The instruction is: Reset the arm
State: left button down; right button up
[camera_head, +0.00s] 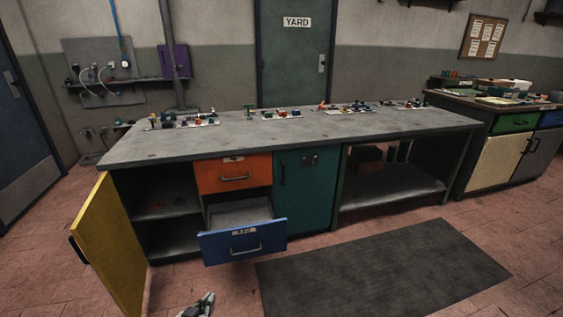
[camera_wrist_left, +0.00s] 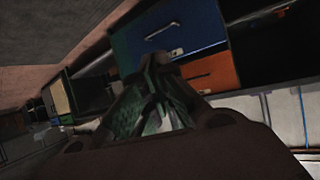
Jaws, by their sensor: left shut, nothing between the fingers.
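My left gripper (camera_head: 203,302) shows at the bottom edge of the head view, low in front of the bench and below the open blue drawer (camera_head: 244,246). Its fingers are together with nothing between them. In the left wrist view the gripper (camera_wrist_left: 158,88) points toward the blue drawer (camera_wrist_left: 178,28) and the orange drawer (camera_wrist_left: 212,72), apart from both as far as I can tell. That view is dark and tilted. My right gripper is in neither view.
The workbench (camera_head: 290,138) has its yellow door (camera_head: 108,245) swung open at the left. The orange drawer (camera_head: 232,172) and teal door (camera_head: 306,190) are shut. A dark mat (camera_head: 385,265) lies on the floor. Small parts stand along the bench's back edge.

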pick_arm(q)
jog(key=shift+a+f, duration=0.25)
jog(key=shift+f, duration=0.15)
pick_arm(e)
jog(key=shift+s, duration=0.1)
pick_arm(q)
jog(key=shift+s, duration=0.15)
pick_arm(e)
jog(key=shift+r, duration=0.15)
